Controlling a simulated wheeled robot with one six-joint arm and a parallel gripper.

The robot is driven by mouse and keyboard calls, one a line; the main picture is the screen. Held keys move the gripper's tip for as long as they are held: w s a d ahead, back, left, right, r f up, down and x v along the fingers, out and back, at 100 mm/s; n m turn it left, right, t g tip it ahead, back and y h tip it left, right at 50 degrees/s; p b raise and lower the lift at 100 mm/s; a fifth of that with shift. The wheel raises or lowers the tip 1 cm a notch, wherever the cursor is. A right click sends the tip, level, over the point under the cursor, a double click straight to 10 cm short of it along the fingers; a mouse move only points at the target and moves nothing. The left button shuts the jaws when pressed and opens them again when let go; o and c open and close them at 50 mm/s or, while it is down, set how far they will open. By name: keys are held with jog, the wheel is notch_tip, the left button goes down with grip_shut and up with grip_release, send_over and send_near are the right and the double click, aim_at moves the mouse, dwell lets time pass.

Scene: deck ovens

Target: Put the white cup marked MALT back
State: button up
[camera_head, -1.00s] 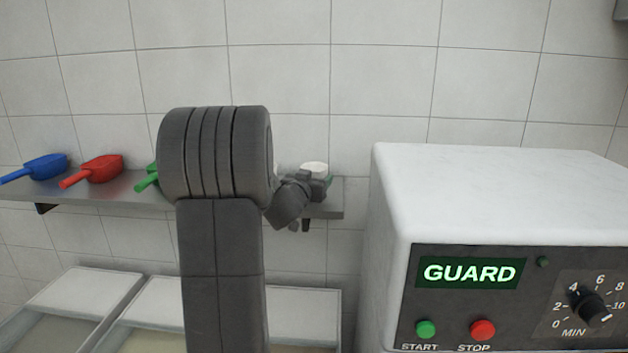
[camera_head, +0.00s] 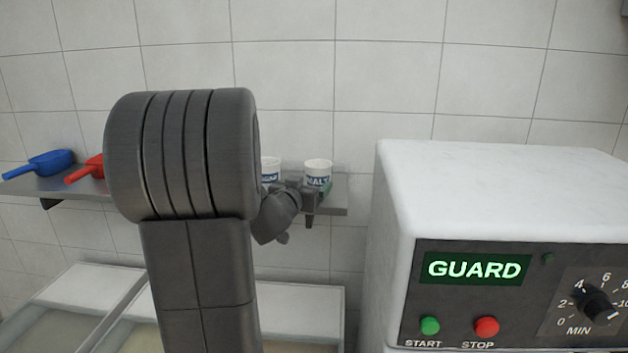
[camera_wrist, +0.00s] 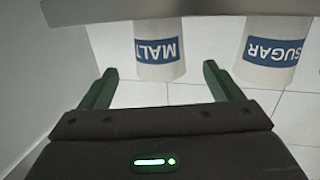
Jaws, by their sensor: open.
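The white cup marked MALT (camera_head: 317,170) stands on the right end of the wall shelf, its label partly hidden by my gripper. In the wrist view the MALT cup (camera_wrist: 160,62) shows upside down, just beyond and between my fingertips. My gripper (camera_head: 318,194) is at the shelf's front edge. In the wrist view the gripper (camera_wrist: 160,80) is open and its green fingers are apart, with nothing held between them. Whether the fingers touch the cup cannot be told.
A second white cup marked SUGAR (camera_wrist: 268,58) stands beside it on the shelf (camera_head: 338,197). Blue (camera_head: 50,162) and red (camera_head: 95,167) scoops lie further left. A white machine with a GUARD display (camera_head: 475,268) stands right of the shelf. White bins (camera_head: 300,300) sit below.

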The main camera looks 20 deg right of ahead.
jog(key=shift+v, duration=1.95)
jog(key=shift+c, duration=0.3)
